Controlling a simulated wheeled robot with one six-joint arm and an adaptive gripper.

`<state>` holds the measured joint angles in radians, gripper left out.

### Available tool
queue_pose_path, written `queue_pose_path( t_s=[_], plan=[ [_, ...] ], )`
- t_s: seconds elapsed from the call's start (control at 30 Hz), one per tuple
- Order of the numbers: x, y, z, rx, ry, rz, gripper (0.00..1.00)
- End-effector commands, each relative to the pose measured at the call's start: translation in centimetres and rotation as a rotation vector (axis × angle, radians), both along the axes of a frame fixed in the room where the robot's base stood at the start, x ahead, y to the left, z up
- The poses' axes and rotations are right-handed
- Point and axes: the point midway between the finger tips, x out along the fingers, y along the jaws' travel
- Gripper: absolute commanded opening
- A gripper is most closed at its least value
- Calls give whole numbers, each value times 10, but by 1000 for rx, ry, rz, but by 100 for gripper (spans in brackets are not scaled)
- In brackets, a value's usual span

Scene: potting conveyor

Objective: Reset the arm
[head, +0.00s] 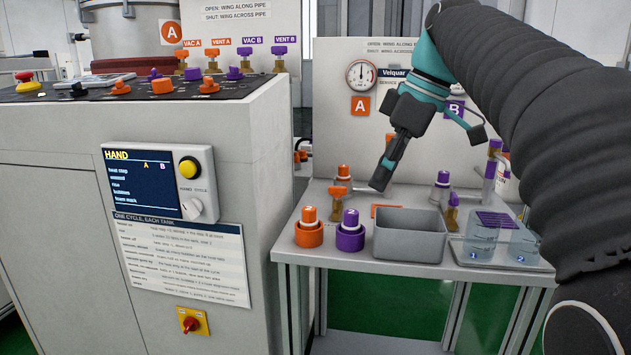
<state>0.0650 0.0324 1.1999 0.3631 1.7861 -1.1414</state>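My gripper (383,180) shows in the head view, above the back of the small bench. My arm reaches in from the right, and the gripper points down and a little left. The fingers look dark and narrow from this side, and I cannot tell whether they are open or shut. No object is visible hanging from it. It is above and behind the grey bin (408,250), apart from it.
The bench (350,258) holds an orange capped fitting (309,236), a purple one (350,238), valves and two blue-tinted beakers (481,240). A control cabinet (60,200) with a screen (143,182) stands left. A gauge panel (335,130) stands behind the bench.

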Motion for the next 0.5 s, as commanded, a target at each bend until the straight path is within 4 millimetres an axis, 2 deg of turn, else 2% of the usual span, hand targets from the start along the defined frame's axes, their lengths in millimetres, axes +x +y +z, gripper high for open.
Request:
queue_pose_path(
  t_s=[0.27,0.37,0.5],
  plan=[
    [-31,-5,-30,-18,10,-238,36],
    [-50,-9,-51,-25,8,-370,36],
    [-81,-17,-89,-30,-5,-572,36]
  ],
)
